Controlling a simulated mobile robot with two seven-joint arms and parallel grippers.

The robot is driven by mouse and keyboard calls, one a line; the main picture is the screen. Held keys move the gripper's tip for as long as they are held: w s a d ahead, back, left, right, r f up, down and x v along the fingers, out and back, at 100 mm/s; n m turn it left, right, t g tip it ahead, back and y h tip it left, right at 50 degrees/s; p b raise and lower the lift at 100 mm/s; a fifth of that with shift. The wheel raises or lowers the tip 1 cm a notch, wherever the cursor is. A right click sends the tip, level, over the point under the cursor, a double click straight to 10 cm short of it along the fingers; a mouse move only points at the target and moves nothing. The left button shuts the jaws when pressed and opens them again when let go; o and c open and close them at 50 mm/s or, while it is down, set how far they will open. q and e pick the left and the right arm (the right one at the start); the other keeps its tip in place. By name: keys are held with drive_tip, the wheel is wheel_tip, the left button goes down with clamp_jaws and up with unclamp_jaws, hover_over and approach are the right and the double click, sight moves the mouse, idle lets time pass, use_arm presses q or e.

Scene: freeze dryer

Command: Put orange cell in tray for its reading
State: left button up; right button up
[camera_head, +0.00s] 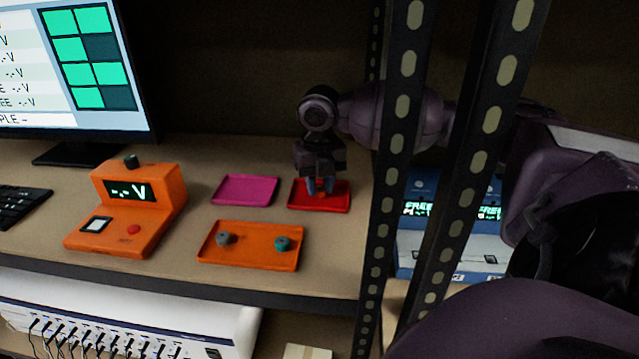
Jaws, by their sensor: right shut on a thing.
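My right gripper (320,187) is over the red tray (337,205), pointing down, and is shut on a small orange cell (321,195). The cell shows only as a small orange patch between the fingertips; I cannot tell whether it touches the tray. The magenta tray (246,190) beside it on the left is empty. The orange tray (250,257) in front holds a grey cell (224,239) and a teal cell (282,243). My left gripper is not in view.
An orange voltage meter (150,215) reading "-.- V" stands at left, near a monitor (100,75) and keyboard (18,205). Black perforated rack posts (400,120) stand at right, in front of part of my right arm. A white instrument (120,315) with cables sits below the shelf edge.

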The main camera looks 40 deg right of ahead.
sight(319, 189)
drive_tip(key=o, duration=0.7)
drive_tip(key=shift+f, duration=0.1)
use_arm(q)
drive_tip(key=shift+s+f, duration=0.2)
use_arm(e)
drive_tip(key=shift+o, duration=0.2)
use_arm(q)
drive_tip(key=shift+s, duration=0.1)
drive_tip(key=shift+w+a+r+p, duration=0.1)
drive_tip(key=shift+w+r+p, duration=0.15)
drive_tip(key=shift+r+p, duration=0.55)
use_arm(e)
wheel_tip(319, 189, up, 12)
